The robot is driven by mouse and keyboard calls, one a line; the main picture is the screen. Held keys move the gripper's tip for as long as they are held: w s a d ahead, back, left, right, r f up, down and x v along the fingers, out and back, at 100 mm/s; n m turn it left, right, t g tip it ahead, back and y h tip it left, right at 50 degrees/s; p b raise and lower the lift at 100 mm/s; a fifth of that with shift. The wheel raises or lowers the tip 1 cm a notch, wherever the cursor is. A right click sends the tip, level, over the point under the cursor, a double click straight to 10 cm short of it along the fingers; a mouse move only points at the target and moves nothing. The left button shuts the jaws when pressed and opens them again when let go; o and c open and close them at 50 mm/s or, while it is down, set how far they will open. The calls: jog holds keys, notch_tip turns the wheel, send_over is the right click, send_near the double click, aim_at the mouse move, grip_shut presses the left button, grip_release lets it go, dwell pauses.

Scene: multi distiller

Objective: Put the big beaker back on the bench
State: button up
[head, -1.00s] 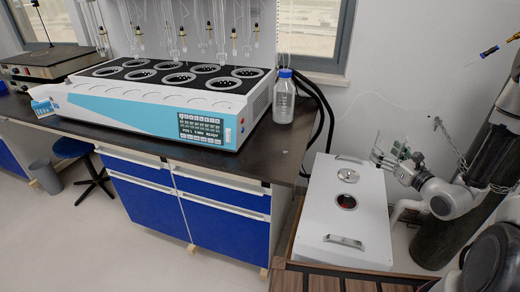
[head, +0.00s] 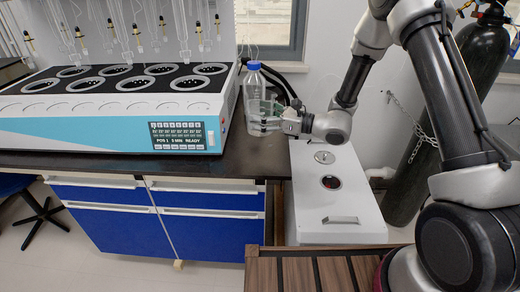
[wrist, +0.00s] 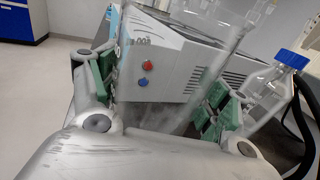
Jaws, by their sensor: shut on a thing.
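The big beaker is clear glass and shows between my fingers in the wrist view (wrist: 205,62). In the head view it is hard to make out against the bottle. My gripper (wrist: 160,95) is shut on the beaker, with green finger pads on either side of it. In the head view my gripper (head: 268,119) is at the right end of the dark bench top (head: 235,158), just right of the distiller. I cannot tell whether the beaker's base touches the bench.
A blue-capped bottle (head: 252,84) stands close to my gripper; it also shows in the wrist view (wrist: 266,92). The blue and white distiller (head: 100,130) fills the bench to the left. A white box (head: 336,215) stands below my arm. A dark gas cylinder (head: 440,150) is at right.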

notch_tip(320, 180, down, 9)
jog(key=shift+f, duration=0.15)
dwell(0.4)
jog(key=o, duration=1.5)
jog(key=shift+f, duration=0.15)
jog(key=shift+d, duration=0.15)
jog(key=v, duration=1.1)
jog(key=shift+s+d+r, duration=0.15)
jog(key=shift+d+r, duration=0.1)
jog(key=shift+d, duration=0.05)
